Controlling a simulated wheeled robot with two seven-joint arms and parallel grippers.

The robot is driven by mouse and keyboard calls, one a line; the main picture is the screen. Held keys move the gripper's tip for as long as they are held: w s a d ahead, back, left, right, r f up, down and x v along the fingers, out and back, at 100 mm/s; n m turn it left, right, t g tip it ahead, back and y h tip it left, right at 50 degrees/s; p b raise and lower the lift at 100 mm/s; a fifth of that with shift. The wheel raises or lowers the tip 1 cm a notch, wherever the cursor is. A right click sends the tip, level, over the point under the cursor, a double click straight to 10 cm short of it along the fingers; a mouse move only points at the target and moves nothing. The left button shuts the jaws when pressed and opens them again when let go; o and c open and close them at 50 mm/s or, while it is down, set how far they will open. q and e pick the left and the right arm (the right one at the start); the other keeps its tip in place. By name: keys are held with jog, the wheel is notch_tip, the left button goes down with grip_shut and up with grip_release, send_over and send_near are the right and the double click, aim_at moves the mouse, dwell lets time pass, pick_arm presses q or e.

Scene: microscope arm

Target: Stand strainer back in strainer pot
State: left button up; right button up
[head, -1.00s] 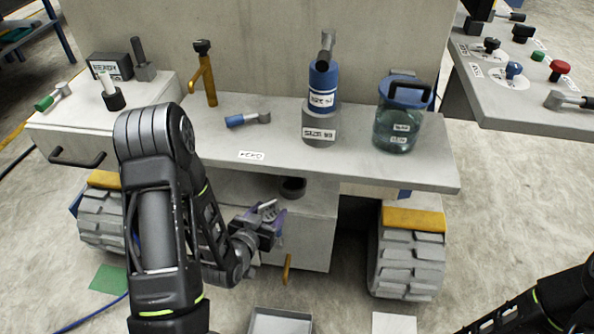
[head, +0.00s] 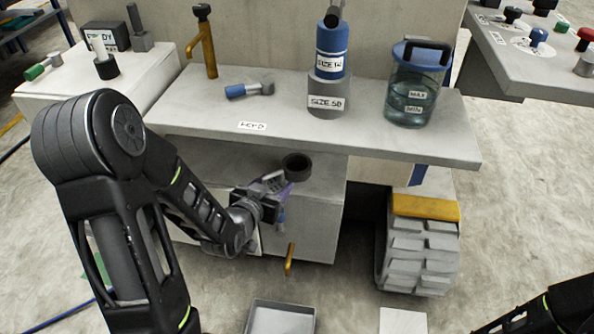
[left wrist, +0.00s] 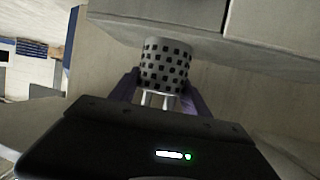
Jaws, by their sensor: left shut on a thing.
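The strainer (left wrist: 165,65), a light grey perforated cylinder, shows at the fingertips of my left gripper (left wrist: 158,92) in the left wrist view. The gripper is shut on its thin pale wire-like part. In the head view my left gripper (head: 272,190) is in front of the lower shelf, below the ledge, and the strainer is hard to make out there. My right gripper is out of view.
The upper ledge (head: 420,148) overhangs the gripper. A yellow handle (head: 290,258) hangs below. A grey tray (head: 281,318) lies on the floor.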

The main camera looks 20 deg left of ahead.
pick_arm(q)
jog(key=b+x, duration=0.2)
jog(key=b, duration=0.3)
jog(key=shift+w, duration=0.4)
jog(key=w, duration=0.4)
jog(key=w+b, duration=0.1)
jog(key=w, duration=0.7)
jog(key=shift+a+r, duration=0.3)
jog(key=shift+r, duration=0.1)
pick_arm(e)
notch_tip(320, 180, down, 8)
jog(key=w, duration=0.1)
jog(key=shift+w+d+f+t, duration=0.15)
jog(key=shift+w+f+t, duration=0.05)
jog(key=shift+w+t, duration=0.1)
pick_arm(q)
jog(key=f+b, duration=0.2)
jog(key=f, duration=0.1)
jog(key=shift+w+f+b, duration=0.3)
jog(key=shift+w+f, duration=0.05)
jog(key=shift+w, duration=0.05)
jog(key=shift+r, duration=0.1)
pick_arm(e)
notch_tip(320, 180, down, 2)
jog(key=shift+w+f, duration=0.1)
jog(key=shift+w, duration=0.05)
pick_arm(q)
jog(key=o, duration=1.6)
